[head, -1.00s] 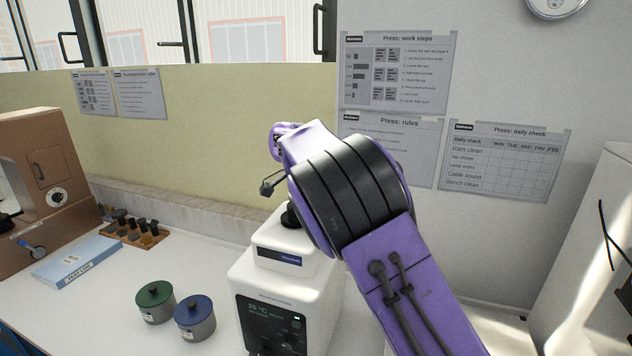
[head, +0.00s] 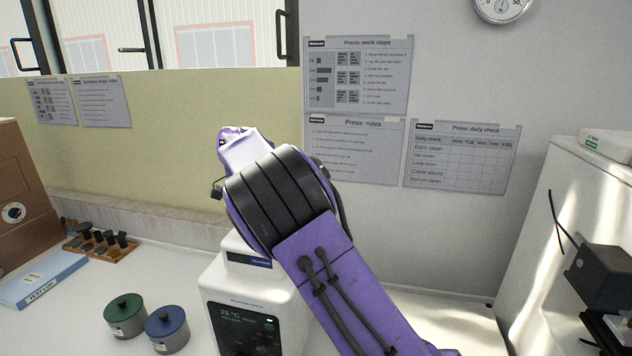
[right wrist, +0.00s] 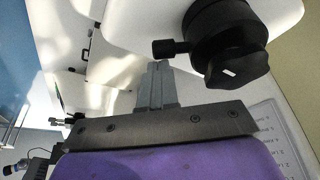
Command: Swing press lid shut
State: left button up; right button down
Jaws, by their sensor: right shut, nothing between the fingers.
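The press, a white machine with a dark display (head: 245,325), stands on the bench in the head view. Its upper white part bears a dark blue label (head: 248,259); my purple right arm covers most of its top. The right wrist view shows a rounded white body (right wrist: 135,25) with a black knob (right wrist: 232,45) and a short side screw. My right gripper (right wrist: 157,72) is shut and empty, its grey fingertips close to the white body's edge; contact cannot be told. In the head view the fingers are hidden. How far the lid stands open is unclear. My left gripper is out of view.
A green-lidded pot (head: 125,315) and a blue-lidded pot (head: 167,328) stand left of the press. A blue test log (head: 40,280) and a wooden rack (head: 105,247) lie farther left. A white cabinet (head: 560,210) and a black device (head: 605,275) are at right.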

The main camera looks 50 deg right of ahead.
jog(key=d, duration=0.1)
jog(key=s+d+r, duration=0.1)
jog(key=shift+s+d, duration=0.15)
jog(key=shift+d, duration=0.15)
jog(key=shift+d+r, duration=0.1)
jog(key=shift+r, duration=0.65)
jog(key=v, duration=0.8)
jog(key=shift+r, duration=0.3)
